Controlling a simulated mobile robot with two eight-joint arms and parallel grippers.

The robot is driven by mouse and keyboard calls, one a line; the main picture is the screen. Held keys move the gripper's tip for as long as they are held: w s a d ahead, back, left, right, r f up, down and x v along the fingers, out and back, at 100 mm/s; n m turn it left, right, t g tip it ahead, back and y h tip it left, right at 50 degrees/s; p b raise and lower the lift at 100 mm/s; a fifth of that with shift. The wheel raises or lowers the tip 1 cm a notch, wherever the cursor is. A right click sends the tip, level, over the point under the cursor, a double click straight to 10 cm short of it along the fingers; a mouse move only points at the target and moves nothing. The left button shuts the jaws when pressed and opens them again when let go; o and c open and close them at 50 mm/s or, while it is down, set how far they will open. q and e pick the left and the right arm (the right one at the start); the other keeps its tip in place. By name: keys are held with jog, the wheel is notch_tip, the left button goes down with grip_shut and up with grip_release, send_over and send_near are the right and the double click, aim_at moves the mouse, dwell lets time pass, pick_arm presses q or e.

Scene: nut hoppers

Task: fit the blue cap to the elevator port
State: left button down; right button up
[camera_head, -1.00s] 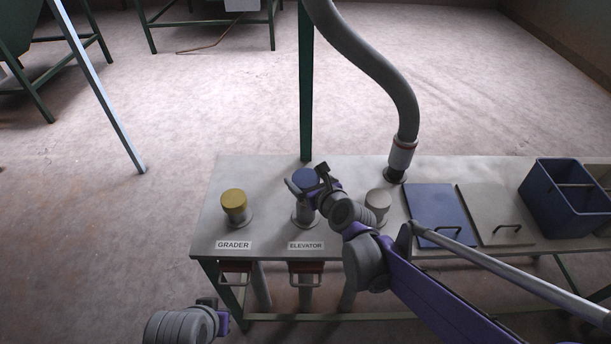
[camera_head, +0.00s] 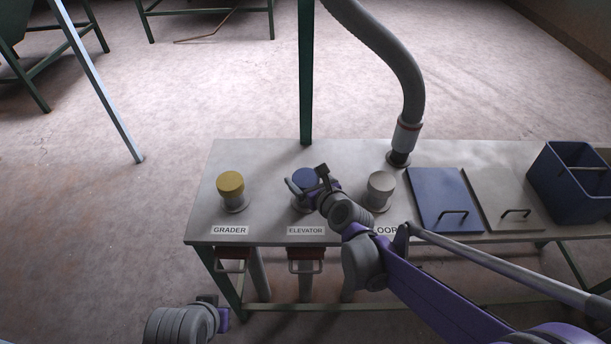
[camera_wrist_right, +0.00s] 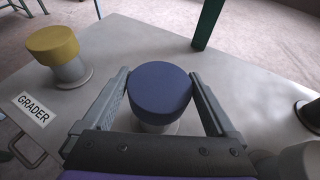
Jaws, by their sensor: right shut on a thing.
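The blue cap (camera_head: 305,177) sits on top of the grey elevator port behind the ELEVATOR label (camera_head: 306,230). In the right wrist view the blue cap (camera_wrist_right: 161,93) is upright over the pale port (camera_wrist_right: 158,127), between my two fingers. My right gripper (camera_head: 307,184) is shut on the blue cap; its arm comes in from the lower right. My left gripper (camera_head: 216,312) is low at the lower left, in front of the table and empty as far as shows; its fingers are too small to judge.
A yellow cap (camera_head: 230,182) is on the grader port at left. A grey-topped port (camera_head: 380,184) stands to the right, near a hanging hose (camera_head: 407,135). A blue lid (camera_head: 445,200), a grey lid (camera_head: 502,198) and a blue bin (camera_head: 570,190) fill the table's right side.

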jog(key=shift+f, duration=0.35)
jog(key=o, duration=1)
jog(key=p+v, duration=0.1)
jog(key=v, duration=1)
jog(key=shift+w, duration=0.1)
